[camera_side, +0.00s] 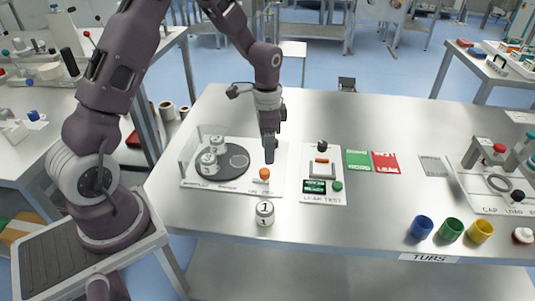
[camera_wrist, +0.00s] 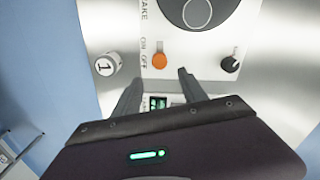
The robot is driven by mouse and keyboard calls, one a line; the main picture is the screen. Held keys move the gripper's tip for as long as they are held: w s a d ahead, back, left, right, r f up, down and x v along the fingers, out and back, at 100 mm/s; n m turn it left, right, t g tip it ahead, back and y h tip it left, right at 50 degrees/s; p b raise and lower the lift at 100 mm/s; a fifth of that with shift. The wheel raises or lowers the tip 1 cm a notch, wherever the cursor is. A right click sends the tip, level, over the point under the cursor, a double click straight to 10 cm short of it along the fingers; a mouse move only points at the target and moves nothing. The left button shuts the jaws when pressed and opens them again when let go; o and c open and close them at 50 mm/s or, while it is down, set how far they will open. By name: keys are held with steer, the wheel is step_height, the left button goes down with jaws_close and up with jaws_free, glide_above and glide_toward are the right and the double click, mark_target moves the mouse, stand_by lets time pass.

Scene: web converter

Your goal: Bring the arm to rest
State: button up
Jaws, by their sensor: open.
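My gripper (camera_side: 270,145) hangs above the back right of the white turntable panel, pointing down. In the wrist view its two fingers (camera_wrist: 157,88) are apart with nothing between them. The panel's orange knob (camera_side: 264,174) lies in front of and below it, and also shows in the wrist view (camera_wrist: 159,61). A white can marked 1 (camera_side: 265,213) stands on the table in front of the panel, apart from my gripper, and shows at the left of the wrist view (camera_wrist: 107,64).
A grey turntable (camera_side: 238,160) carries white cans (camera_side: 208,163) behind a clear guard. To the right are the leak test panel (camera_side: 322,187), green (camera_side: 357,160) and red (camera_side: 385,162) cards, and blue (camera_side: 421,228), green (camera_side: 450,230) and yellow (camera_side: 480,231) tubs. The back middle table is clear.

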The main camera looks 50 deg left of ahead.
steer(key=s+d+r+n+t, duration=0.1)
steer(key=s+d+r, duration=0.25)
steer(key=r, duration=0.45)
steer(key=s+d+r+n+t, duration=0.2)
steer(key=s+r, duration=0.3)
steer(key=r, duration=0.4)
steer(key=s+d+r+n+t, duration=0.1)
steer(key=s+r, duration=0.1)
steer(key=s, duration=0.5)
steer(key=s+d+r+n+t, duration=0.1)
steer(key=s+d+r+n, duration=0.1)
steer(key=s, duration=0.6)
steer(key=shift+s+d+t, duration=0.2)
steer(key=shift+s+t, duration=0.05)
steer(key=shift+t, duration=0.05)
